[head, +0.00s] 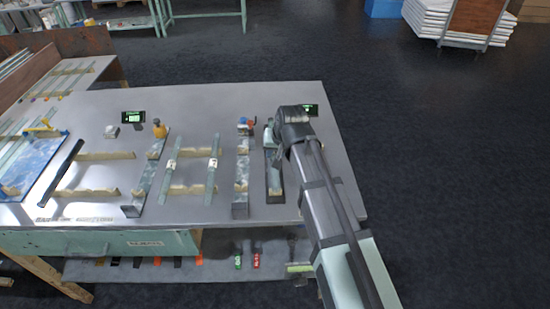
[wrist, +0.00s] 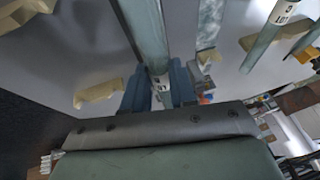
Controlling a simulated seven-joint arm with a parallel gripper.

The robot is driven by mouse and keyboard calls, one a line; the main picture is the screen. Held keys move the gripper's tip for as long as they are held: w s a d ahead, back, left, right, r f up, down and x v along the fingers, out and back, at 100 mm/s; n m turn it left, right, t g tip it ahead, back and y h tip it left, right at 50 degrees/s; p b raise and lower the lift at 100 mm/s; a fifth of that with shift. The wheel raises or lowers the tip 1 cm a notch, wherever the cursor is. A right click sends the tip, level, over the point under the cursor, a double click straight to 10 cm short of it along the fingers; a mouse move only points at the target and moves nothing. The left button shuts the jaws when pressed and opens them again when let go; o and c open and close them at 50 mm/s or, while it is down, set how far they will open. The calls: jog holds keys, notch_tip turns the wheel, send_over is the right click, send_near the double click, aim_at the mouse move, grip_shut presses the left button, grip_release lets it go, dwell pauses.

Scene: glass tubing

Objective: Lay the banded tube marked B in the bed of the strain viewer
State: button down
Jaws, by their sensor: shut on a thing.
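My gripper (wrist: 160,88) is shut on a pale green glass tube (wrist: 146,30), shown in the wrist view with a marked white band between the fingers. I cannot read the mark surely. In the head view my gripper (head: 271,135) is over the right part of the bench, and my arm hides much of the held tube. Under it is a dark base with a pale notched block (head: 275,190), which looks like the strain viewer's bed. I cannot tell whether the tube touches it. Two other banded tubes (head: 172,168) (head: 213,165) lie across wooden rests to the left.
Small displays (head: 133,117) (head: 310,110) sit at the back. A blue tray (head: 40,165) is at the far left.

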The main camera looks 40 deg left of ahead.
jog(key=shift+f, duration=1.35)
jog(key=shift+f, duration=0.6)
jog(key=c, duration=0.9)
grip_release()
jog(key=shift+r, duration=0.65)
jog(key=v, duration=1.2)
